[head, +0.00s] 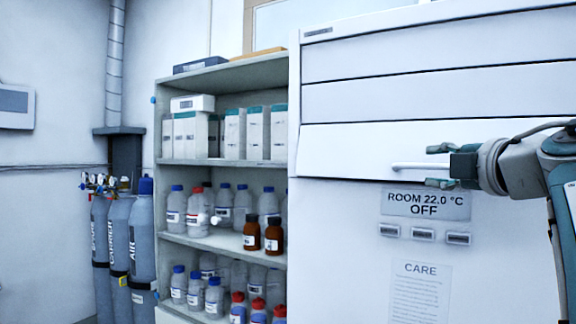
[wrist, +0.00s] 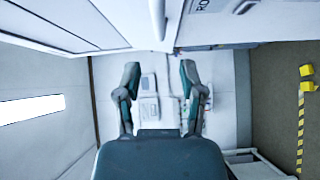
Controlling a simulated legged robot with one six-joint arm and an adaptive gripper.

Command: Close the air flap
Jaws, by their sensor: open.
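A white cabinet (head: 345,250) stands at the right in the head view, with broad panels across its upper front. The lowest of these panels (head: 340,150), which looks like the air flap, carries a white bar handle (head: 410,166) near its lower edge. I cannot tell how far the flap stands open. My gripper (head: 438,166) is open, with its fingers above and below the level of the handle's right end; contact is unclear. In the wrist view the handle (wrist: 157,18) is at the top edge, beyond my open, empty fingers (wrist: 160,72).
Below the flap are a display (head: 425,204) reading "ROOM 22.0 °C OFF", several small buttons (head: 423,234) and a CARE notice (head: 420,292). A shelf (head: 225,163) with bottles and boxes stands left of the cabinet. Gas cylinders (head: 142,235) stand at the far left.

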